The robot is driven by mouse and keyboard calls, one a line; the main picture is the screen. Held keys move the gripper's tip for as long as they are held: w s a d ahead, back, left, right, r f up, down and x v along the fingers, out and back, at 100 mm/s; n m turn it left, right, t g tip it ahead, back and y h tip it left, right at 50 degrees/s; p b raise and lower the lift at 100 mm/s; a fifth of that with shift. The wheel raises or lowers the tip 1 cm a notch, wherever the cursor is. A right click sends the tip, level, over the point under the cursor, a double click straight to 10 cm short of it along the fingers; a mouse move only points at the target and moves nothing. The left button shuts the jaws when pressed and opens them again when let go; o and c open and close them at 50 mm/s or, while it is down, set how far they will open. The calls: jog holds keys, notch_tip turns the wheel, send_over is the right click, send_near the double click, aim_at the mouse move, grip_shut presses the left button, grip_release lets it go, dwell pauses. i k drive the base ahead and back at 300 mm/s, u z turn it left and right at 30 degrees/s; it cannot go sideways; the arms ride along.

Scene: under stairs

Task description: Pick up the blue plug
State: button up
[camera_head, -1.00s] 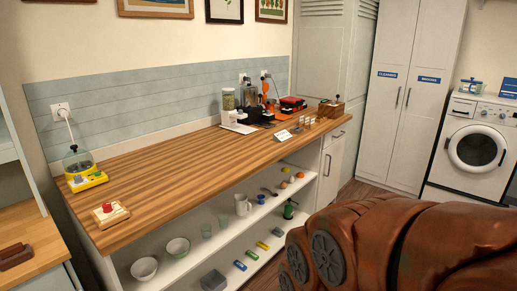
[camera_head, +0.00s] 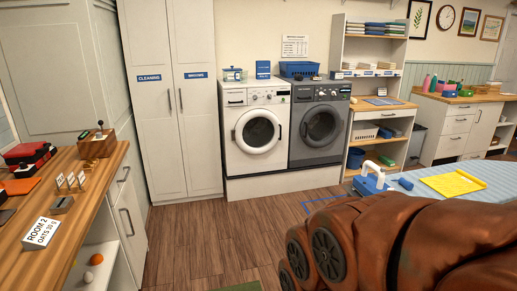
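I cannot make out a blue plug for certain. On the ironing board (camera_head: 478,172) at the right, a blue-and-white iron (camera_head: 371,183) stands near the left end. A small blue object (camera_head: 405,184) lies just right of the iron; it is too small to tell whether it is a plug. The large brown, jointed shape at the lower right looks like my own arm and hides part of the board. My gripper is not in view.
A wooden counter (camera_head: 88,198) runs along the left, with a "ROOM 2" sign (camera_head: 42,232) on it. Tall white cupboards (camera_head: 160,110) and two washers stand at the back. A yellow cloth (camera_head: 453,184) lies on the ironing board. The wooden floor (camera_head: 200,240) between is clear.

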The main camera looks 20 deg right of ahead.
aim_at(402, 181)
jog(key=z, duration=0.75)
jog(key=i, duration=1.7)
jog(key=z, duration=0.5)
jog(key=i, duration=0.6)
jog(key=z, duration=0.1)
